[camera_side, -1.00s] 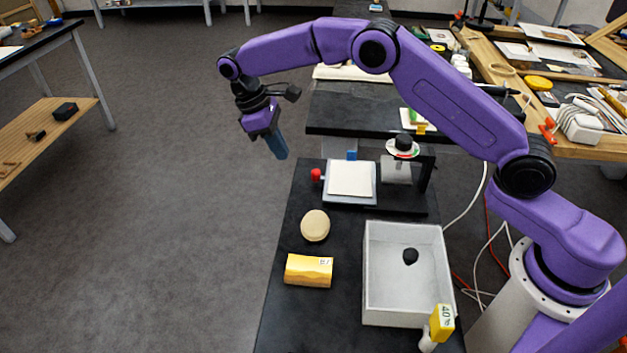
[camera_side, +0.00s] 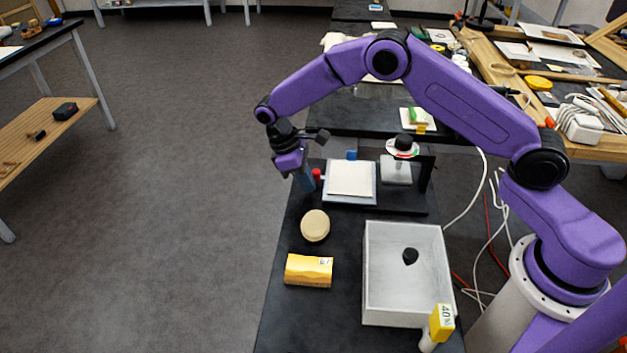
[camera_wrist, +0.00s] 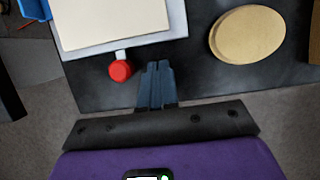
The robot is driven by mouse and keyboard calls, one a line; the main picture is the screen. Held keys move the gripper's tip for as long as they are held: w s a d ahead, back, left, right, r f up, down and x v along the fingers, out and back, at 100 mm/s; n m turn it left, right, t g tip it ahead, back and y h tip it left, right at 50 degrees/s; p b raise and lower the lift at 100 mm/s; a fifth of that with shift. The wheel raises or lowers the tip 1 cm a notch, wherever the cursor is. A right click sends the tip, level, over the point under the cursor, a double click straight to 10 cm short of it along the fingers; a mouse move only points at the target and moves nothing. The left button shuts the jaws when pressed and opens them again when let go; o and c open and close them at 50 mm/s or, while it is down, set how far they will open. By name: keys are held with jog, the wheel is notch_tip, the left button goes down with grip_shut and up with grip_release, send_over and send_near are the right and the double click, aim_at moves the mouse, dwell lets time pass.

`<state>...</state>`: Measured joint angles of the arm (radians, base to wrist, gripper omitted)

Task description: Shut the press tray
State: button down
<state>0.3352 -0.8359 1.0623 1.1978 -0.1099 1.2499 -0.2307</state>
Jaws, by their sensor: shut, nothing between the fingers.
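The press tray (camera_side: 335,198) is pulled out to the left of the black press (camera_side: 418,183), with a white square sheet (camera_side: 350,179) lying on it. A red knob (camera_side: 316,174) sticks out from the tray's left side. My gripper (camera_side: 307,186) is shut and empty, low beside the knob on its outer side. In the wrist view, my fingers (camera_wrist: 158,68) are together, just right of the red knob (camera_wrist: 121,70); whether they touch it I cannot tell. The tray (camera_wrist: 135,40) and sheet (camera_wrist: 110,18) show at top left there.
A tan oval pad (camera_side: 315,226) and a yellow block (camera_side: 308,270) lie in front of the tray. A grey bin (camera_side: 402,317) holding a dark lump (camera_side: 410,256) stands front right. A yellow-topped item (camera_side: 442,322) stands by its corner. Floor lies left of the table.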

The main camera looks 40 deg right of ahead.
aim_at(364, 190)
jog(key=shift+s+d, duration=0.55)
jog(key=shift+s, duration=0.05)
jog(key=s+d, duration=0.7)
jog(key=d, duration=0.1)
jog(key=shift+s, duration=0.4)
